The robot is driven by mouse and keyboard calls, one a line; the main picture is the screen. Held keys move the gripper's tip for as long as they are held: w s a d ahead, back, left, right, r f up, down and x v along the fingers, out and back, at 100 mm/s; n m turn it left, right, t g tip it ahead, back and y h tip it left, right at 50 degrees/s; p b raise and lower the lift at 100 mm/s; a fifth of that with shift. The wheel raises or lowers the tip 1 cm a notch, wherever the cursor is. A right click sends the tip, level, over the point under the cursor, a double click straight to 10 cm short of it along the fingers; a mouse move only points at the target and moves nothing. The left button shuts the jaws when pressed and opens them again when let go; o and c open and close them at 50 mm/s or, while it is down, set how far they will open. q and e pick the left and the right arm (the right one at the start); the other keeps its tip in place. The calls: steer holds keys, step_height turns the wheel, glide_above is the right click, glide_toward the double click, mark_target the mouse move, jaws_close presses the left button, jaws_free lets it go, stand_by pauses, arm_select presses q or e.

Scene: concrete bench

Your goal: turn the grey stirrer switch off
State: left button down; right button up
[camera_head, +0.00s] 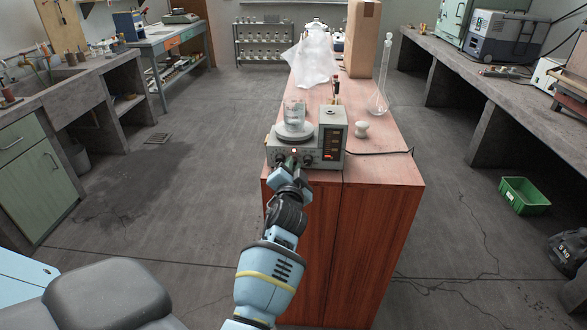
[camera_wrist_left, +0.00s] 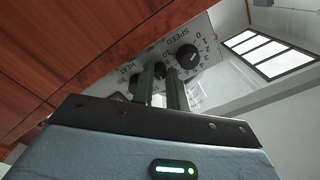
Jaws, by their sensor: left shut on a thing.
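The stirrer (camera_head: 335,135) is a grey box with a white round plate, standing at the near end of the wooden bench. A glass beaker (camera_head: 295,112) stands on its plate. My left gripper (camera_head: 291,163) is at that panel. In the left wrist view its two fingers (camera_wrist_left: 164,82) are shut on the small switch (camera_wrist_left: 160,70) between the black SPEED knob (camera_wrist_left: 187,56) and the HEAT knob (camera_wrist_left: 136,82). The fingers partly hide the switch, so its position cannot be told. My right gripper is not in view.
A white stopper-like piece (camera_head: 362,129), a glass flask (camera_head: 378,101), a clear plastic bag (camera_head: 312,62) and a cardboard box (camera_head: 361,40) stand farther along the bench. A black cable (camera_head: 380,153) runs right from the stirrer. The bench's near right corner is clear.

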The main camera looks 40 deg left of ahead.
arm_select(q)
steer(key=n+b, duration=0.1)
steer(key=n, duration=0.2)
steer(key=shift+f, duration=0.15)
steer(key=n, duration=0.2)
steer(key=shift+n, duration=0.9)
steer(key=c, duration=1.4)
jaws_free()
